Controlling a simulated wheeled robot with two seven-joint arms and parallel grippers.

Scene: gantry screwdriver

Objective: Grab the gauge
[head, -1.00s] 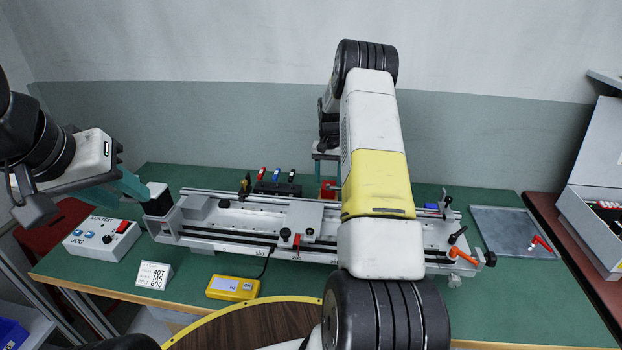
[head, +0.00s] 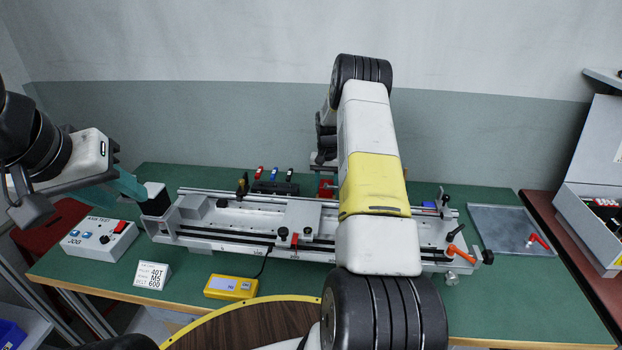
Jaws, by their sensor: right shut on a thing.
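The yellow handheld meter (head: 232,286), which may be the gauge, lies on the green bench in front of the linear axis, with a black cable running from it to the axis. My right gripper (head: 322,165) is behind the axis, mostly hidden by my own forearm. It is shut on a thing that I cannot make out. A red part (head: 327,188) shows just below it. My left gripper (head: 128,190) is at the left, its teal fingers close to the black motor (head: 155,200). I cannot tell whether its fingers are apart or touching anything.
The long linear axis (head: 222,237) spans the bench. A grey button box (head: 100,237) and a printed card (head: 153,275) stand at front left. A black holder (head: 275,188) with coloured tools is behind. A grey tray (head: 505,230) with a red-handled item lies right.

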